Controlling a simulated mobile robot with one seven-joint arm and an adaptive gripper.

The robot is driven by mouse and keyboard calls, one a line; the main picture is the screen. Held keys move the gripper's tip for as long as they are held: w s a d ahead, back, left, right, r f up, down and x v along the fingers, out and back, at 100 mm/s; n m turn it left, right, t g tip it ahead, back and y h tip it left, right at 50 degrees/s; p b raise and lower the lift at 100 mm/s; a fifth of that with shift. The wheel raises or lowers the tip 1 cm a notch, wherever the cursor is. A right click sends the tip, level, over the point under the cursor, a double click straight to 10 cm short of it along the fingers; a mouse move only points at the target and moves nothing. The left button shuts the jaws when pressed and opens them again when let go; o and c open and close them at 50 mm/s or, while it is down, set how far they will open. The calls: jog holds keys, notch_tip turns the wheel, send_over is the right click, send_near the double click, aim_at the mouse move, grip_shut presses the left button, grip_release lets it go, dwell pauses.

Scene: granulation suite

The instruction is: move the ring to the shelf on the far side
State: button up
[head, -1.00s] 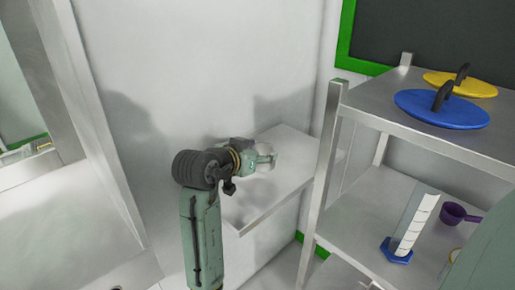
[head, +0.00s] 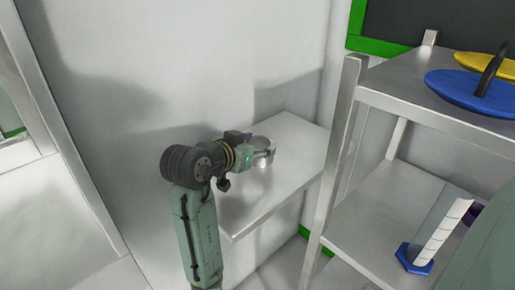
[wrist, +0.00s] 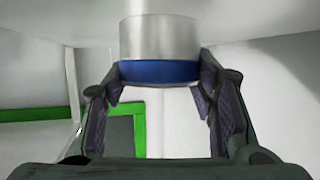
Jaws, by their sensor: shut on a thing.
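The ring (head: 265,143) is a short silver metal cylinder at the end of my arm, over the small wall shelf (head: 295,150) in the head view. In the wrist view the ring (wrist: 160,40) shows a silver wall and a blue band (wrist: 160,71) on the side nearer the camera. My gripper (head: 264,155) is shut on it, with a dark finger at each side in the wrist view (wrist: 160,84). The ring is close to the shelf surface; I cannot tell whether it touches. My fingers hide part of it.
A metal rack stands at right. The wall shelf is bare right of my gripper.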

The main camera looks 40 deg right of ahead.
jog(key=shift+a, duration=0.1)
jog(key=o, duration=1.5)
jog(key=shift+c, duration=0.2)
jog(key=shift+r, duration=0.15)
jog(key=b+v, duration=0.2)
jog(key=v, duration=1)
